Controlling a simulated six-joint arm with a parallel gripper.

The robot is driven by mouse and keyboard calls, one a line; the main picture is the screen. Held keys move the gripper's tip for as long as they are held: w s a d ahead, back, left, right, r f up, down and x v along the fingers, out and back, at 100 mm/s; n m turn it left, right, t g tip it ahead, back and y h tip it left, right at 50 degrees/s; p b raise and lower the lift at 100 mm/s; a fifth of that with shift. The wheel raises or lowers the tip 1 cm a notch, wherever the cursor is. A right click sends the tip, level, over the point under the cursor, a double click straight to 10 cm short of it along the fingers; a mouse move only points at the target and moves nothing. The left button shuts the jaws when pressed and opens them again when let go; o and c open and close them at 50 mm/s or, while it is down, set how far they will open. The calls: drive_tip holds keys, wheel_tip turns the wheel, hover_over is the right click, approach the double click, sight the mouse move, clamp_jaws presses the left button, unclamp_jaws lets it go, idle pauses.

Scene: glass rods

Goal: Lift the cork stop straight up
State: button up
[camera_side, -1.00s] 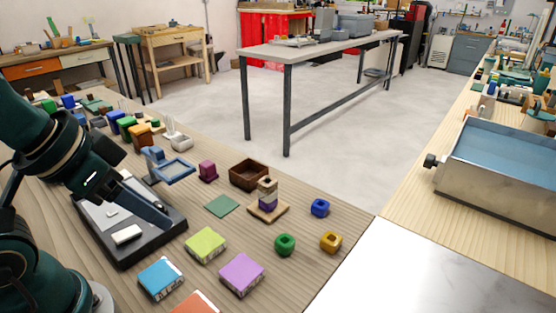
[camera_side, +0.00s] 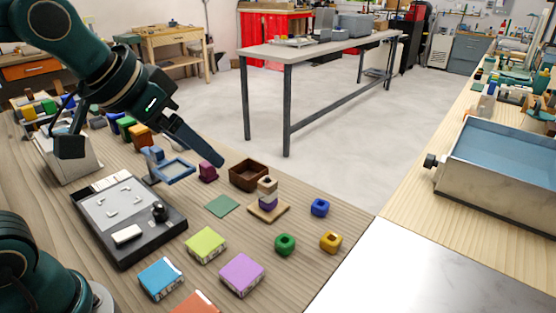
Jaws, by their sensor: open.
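A pale tan block that looks like the cork stop (camera_side: 267,185) sits on top of a small stack, above a purple ring (camera_side: 267,202). The stack stands upright on a flat wooden base (camera_side: 270,213). Any rod inside it is hidden. My gripper (camera_side: 220,162) is in the air to the left of the stack and higher, apart from it, near the brown box. Its fingers point down and to the right, open, with nothing visible between them.
A brown open box (camera_side: 248,174) and a magenta block (camera_side: 208,172) stand close behind and left of the stack. A green square (camera_side: 222,206) lies left of it. Blue (camera_side: 320,207), green (camera_side: 284,244) and yellow (camera_side: 331,242) rings lie to the right and front.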

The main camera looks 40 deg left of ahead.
drive_tip(key=w+f, duration=0.3)
drive_tip(key=w, duration=0.7)
drive_tip(key=g, duration=0.2)
hover_over(266, 178)
drive_tip(key=s, duration=0.2)
wheel_tip(266, 178, down, 7)
drive_tip(key=shift+x, duration=2.55)
drive_tip(key=shift+s+f, duration=0.1)
drive_tip(key=shift+s, duration=0.1)
clamp_jaws()
